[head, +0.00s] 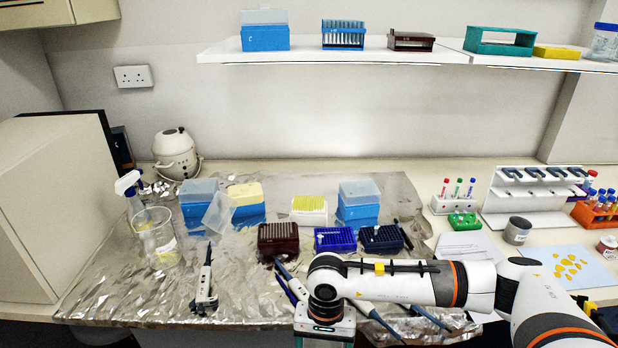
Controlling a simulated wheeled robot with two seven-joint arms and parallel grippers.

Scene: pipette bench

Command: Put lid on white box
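The white box (309,215) stands on the foil-covered bench near the middle. It is open at the top and shows rows of yellow tips. A clear, frosted lid (217,213) leans at a tilt against the blue box with a pale yellow top, left of the white box. I cannot tell for sure that this lid belongs to the white box. My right gripper (325,325) is at the bottom centre, nearer to me than the white box and apart from it. Its fingers are not visible. My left gripper is not in view.
A dark red rack (278,240) and two blue racks (334,240) stand in front of the white box. Closed blue boxes (358,205) stand on both sides. A pipette (205,280) lies at front left; more pipettes lie around my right arm. A beaker (156,238) stands left.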

